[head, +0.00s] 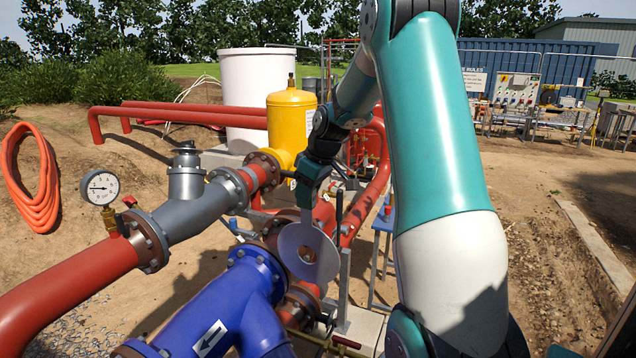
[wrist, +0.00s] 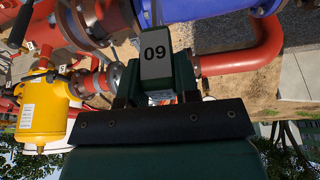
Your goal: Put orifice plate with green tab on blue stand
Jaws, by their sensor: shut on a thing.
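My gripper (head: 309,186) is shut on the tab of an orifice plate. The plate (head: 298,250) is a pale grey disc with a small central hole, hanging below the gripper beside the pipe flanges. I cannot tell whether it touches them. In the wrist view the gripper (wrist: 156,88) has dark green jaws around a grey label marked 09 (wrist: 155,52). The tab's own colour is not clear. A blue stand (head: 384,224) stands behind and to the right of the plate, partly hidden by my arm, with a small red item on top.
A blue pipe (head: 225,308) and a red pipe (head: 75,285) with a gauge (head: 100,187) lie left and below. A yellow vessel (head: 291,120) stands behind the gripper. A grey upright post (head: 344,285) is just right of the plate. Open dirt lies at right.

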